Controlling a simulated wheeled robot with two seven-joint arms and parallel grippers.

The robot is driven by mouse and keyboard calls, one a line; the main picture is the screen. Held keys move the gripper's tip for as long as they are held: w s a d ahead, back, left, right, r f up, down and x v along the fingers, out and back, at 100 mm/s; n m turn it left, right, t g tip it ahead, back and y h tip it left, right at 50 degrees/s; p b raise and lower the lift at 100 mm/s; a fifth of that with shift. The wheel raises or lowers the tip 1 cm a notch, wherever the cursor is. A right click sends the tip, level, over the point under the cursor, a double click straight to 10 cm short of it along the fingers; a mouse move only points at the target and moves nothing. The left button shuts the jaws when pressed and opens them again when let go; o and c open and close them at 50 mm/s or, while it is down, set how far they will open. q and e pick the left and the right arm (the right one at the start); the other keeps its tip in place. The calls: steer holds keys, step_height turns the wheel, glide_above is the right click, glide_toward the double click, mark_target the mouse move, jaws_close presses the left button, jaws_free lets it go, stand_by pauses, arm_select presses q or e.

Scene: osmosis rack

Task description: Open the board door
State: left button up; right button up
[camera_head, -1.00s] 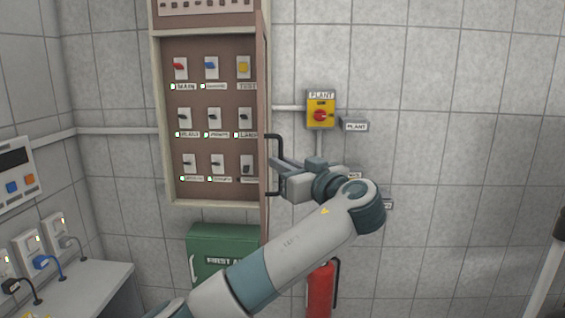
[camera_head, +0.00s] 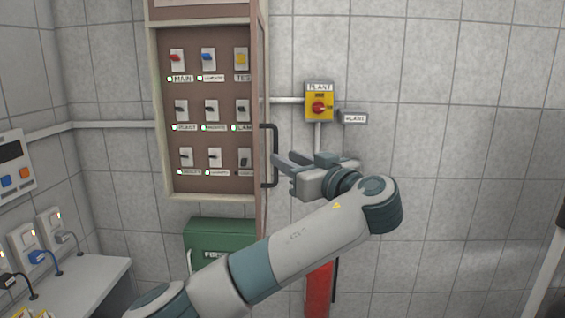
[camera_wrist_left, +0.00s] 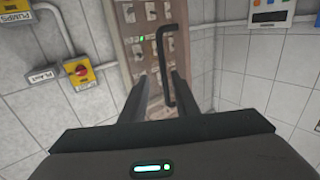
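The board (camera_head: 210,86) is a brown wall cabinet with rows of switches. Its door (camera_head: 262,90) stands swung out, seen nearly edge-on at the cabinet's right side. The black bar handle (camera_head: 275,150) is on the door's right face. My left gripper (camera_head: 280,168) is just right of the handle with its fingers apart and nothing held. My right gripper is not in view.
A yellow PLANT switch (camera_head: 319,103) is on the wall right of the door. A green first-aid box (camera_head: 222,232) hangs below the cabinet, and a red extinguisher (camera_head: 318,288) is behind my left arm. A counter (camera_head: 85,285) with plugs stands at left.

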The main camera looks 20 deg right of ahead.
arm_select(q)
steer(key=v, duration=0.3)
steer(key=shift+s+b, duration=0.4)
steer(key=shift+f, duration=0.1)
